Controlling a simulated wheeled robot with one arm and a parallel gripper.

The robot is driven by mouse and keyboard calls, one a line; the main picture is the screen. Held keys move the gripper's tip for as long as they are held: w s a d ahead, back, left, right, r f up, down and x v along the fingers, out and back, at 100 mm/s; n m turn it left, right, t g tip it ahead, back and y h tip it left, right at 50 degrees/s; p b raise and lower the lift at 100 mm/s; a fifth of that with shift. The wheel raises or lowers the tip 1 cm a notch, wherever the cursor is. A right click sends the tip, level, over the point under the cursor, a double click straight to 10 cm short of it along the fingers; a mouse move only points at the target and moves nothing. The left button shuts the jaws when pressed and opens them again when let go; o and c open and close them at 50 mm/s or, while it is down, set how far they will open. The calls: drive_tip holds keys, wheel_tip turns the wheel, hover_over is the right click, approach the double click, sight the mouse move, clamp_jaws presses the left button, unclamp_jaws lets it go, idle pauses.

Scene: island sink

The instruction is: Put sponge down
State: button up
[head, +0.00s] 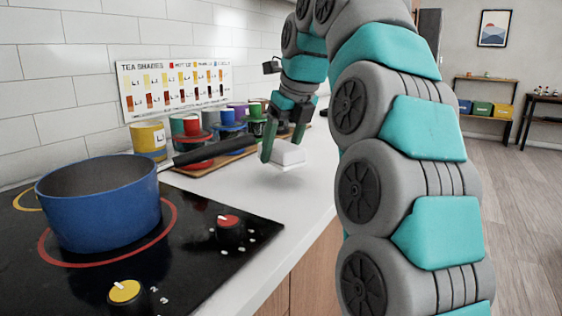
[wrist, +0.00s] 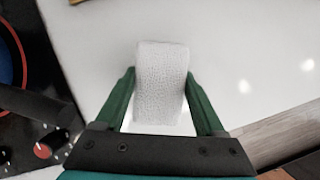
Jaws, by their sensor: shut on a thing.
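My gripper (head: 283,147) is shut on a white, block-shaped sponge (head: 288,154), with one green finger on each side of it. In the head view the sponge is low over the white countertop (head: 300,190), right of the pan's handle. I cannot tell whether its underside touches the counter. In the wrist view the sponge (wrist: 161,82) sits between the two green fingers of my gripper (wrist: 160,100), with its textured face toward the camera and white counter around it.
A blue pan (head: 105,205) stands on the black cooktop (head: 190,262), its dark handle (head: 215,150) reaching toward the sponge. A wooden tray (head: 195,168) with several coloured cups is behind. The counter's right edge drops to wooden cabinets (head: 312,262). Bare counter lies around the sponge.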

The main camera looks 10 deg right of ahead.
sight(281, 178)
drive_tip(key=shift+w+f, duration=0.1)
drive_tip(key=shift+w, duration=0.2)
wheel_tip(281, 178, down, 2)
drive_tip(key=shift+s+f+b, duration=0.1)
drive_tip(key=shift+f+b, duration=0.1)
drive_tip(key=shift+b, duration=0.65)
drive_tip(key=shift+f+p, duration=0.35)
drive_tip(key=shift+f, duration=0.2)
drive_tip(key=shift+f, duration=0.3)
drive_tip(key=o, duration=1.2)
drive_tip(key=shift+c, duration=0.2)
